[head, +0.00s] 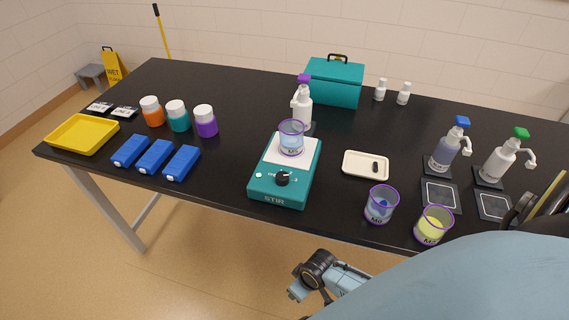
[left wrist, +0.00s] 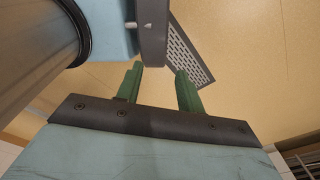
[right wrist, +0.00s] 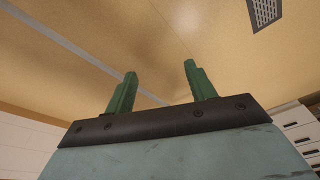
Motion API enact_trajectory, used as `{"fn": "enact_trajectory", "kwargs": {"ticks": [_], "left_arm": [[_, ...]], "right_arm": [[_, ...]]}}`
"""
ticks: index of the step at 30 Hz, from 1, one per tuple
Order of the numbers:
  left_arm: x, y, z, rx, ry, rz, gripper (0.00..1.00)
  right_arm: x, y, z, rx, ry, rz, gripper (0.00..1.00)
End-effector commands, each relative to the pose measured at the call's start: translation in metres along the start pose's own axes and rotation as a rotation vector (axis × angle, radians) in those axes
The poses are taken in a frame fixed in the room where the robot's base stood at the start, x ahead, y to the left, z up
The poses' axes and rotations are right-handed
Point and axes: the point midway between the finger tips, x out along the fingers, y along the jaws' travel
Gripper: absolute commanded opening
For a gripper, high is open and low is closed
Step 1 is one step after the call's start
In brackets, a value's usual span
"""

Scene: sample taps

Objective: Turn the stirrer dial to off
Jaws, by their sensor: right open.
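The stirrer (head: 262,186) is a teal box marked STIR, with a white top plate, near the front edge of the table in the head view. Its black dial (head: 283,179) is on the front part, with a pale pointer mark that seems to point right. A small pale light sits left of the dial. A purple-rimmed beaker (head: 291,138) of pale blue liquid stands on the plate. My left gripper (left wrist: 159,68) is open and empty in the left wrist view. My right gripper (right wrist: 160,68) is open and empty in the right wrist view. Neither wrist view shows the stirrer.
A purple-topped spray bottle (head: 303,105) stands behind the stirrer. A cream tray (head: 350,173) with a small dark item lies to its right. A blue beaker (head: 380,205) and a yellow beaker (head: 433,226) stand near the front edge. Blue racks (head: 155,157) lie left, with table between.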

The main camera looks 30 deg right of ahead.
Motion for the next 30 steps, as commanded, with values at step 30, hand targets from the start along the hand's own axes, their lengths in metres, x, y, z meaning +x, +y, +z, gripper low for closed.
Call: {"fn": "enact_trajectory", "kwargs": {"ticks": [30], "left_arm": [[-0.043, -0.003, -0.020, 0.001, 0.028, -0.003, 0.38]], "right_arm": [[-0.343, 0.096, -0.252, -0.290, -0.205, -0.057, 0.55]]}}
